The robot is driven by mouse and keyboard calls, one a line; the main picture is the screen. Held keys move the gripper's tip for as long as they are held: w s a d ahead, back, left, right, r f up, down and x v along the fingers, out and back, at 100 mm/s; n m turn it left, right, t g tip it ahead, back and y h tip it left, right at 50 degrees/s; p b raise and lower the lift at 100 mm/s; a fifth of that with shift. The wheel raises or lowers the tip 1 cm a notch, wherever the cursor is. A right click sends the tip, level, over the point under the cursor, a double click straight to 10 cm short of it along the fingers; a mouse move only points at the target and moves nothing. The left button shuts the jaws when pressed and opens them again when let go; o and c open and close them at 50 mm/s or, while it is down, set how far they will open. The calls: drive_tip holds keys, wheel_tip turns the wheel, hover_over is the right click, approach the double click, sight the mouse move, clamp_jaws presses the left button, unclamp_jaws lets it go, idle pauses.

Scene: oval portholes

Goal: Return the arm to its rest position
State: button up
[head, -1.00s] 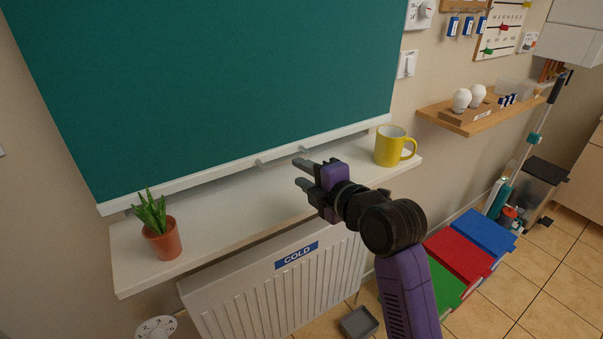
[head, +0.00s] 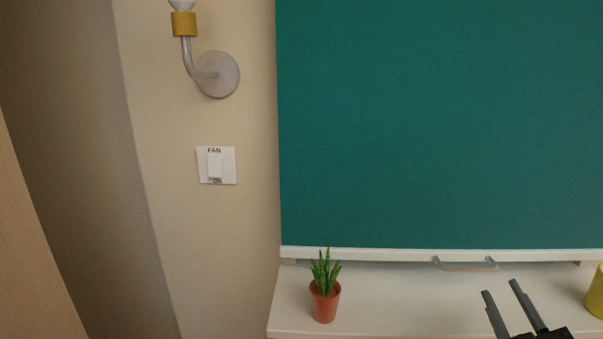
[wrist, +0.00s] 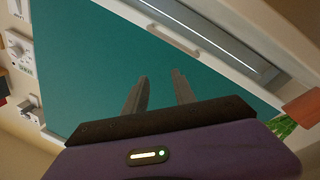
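My gripper (head: 502,297) shows at the lower right of the head view, in front of the white shelf (head: 400,302). Its two dark fingers are apart, with nothing between them. The wrist view also shows both fingers of my gripper (wrist: 158,88) spread and empty against the green blind (wrist: 90,60). The rest of my arm is mostly below the head view's edge.
A potted plant (head: 325,302) stands on the shelf's left end, and a yellow mug (head: 596,293) is cut off at the right edge. The green blind (head: 440,120) hangs behind, with a handle (head: 465,264) at its bottom. A fan switch (head: 215,166) and wall lamp (head: 216,74) are at left.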

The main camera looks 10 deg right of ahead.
drive_tip(key=s+a+f+m+g+y, duration=0.1)
drive_tip(key=s+a+f+y, duration=0.1)
drive_tip(key=s+a+f, duration=0.3)
drive_tip(key=s+a+f+m+g+y, duration=0.1)
drive_tip(key=s+a+f+y, duration=0.2)
drive_tip(key=s+a, duration=0.6)
drive_tip(key=s+a+f+m+g+y, duration=0.1)
drive_tip(key=s+a+f, duration=0.6)
drive_tip(key=s, duration=0.7)
drive_tip(key=shift+s+f+y, duration=0.25)
drive_tip(key=shift+f+y, duration=0.3)
drive_tip(key=shift+y, duration=0.25)
